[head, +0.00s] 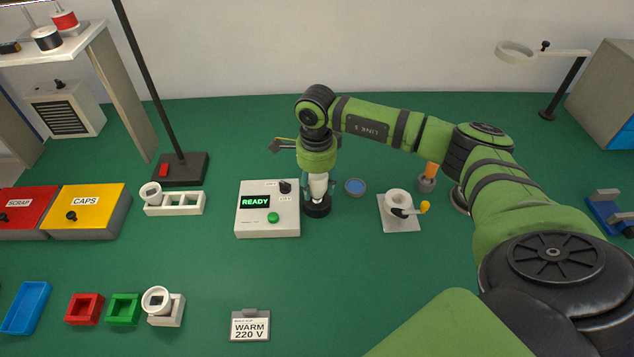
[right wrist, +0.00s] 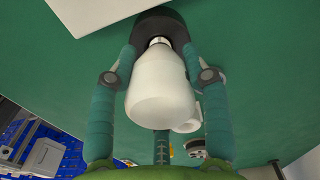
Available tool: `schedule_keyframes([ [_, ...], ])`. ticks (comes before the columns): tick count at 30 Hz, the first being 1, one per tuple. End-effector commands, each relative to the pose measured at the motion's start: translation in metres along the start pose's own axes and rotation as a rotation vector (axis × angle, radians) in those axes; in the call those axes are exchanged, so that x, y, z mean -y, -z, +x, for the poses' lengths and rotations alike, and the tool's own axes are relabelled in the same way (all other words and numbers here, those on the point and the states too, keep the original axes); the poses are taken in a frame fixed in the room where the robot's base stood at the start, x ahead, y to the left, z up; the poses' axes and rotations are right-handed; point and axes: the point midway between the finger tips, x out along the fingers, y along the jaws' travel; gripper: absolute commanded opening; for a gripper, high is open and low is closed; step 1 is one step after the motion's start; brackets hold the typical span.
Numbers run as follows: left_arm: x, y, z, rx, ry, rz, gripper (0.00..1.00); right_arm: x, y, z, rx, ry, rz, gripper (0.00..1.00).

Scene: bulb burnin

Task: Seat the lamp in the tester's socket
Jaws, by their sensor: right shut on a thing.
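The white lamp (right wrist: 160,98) is between the fingers of my right gripper (head: 318,193), which is shut on it. In the head view the lamp (head: 318,183) stands roughly upright directly over the round black socket (head: 318,208) at the tester's right side. In the right wrist view a strip of the lamp's metal base shows against the black socket (right wrist: 160,22); I cannot tell how deep it sits. The tester (head: 267,222) is a pale box with a display reading READY, a green button and a black knob. My left gripper is not in view.
A white rack (head: 183,203) stands left of the tester. A card reading WARM 220 V (head: 250,326) stands in front. The green mat between is clear.

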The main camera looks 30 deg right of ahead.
Motion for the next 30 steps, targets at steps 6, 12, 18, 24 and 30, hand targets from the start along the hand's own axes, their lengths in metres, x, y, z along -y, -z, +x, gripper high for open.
schedule_keyframes([
  [6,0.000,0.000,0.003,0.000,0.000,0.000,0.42,0.000,0.000,0.003,0.000,0.000,0.000,0.18],
  [12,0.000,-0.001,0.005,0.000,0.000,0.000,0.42,0.000,0.000,0.006,0.000,0.000,0.000,0.18],
  [18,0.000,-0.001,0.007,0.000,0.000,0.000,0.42,0.000,0.000,0.008,0.000,0.000,0.000,0.18],
  [24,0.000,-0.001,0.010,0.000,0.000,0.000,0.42,0.000,0.000,0.010,0.000,0.000,0.000,0.18],
  [30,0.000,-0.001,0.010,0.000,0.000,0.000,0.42,0.000,0.000,0.011,0.000,0.000,0.000,0.18],
])
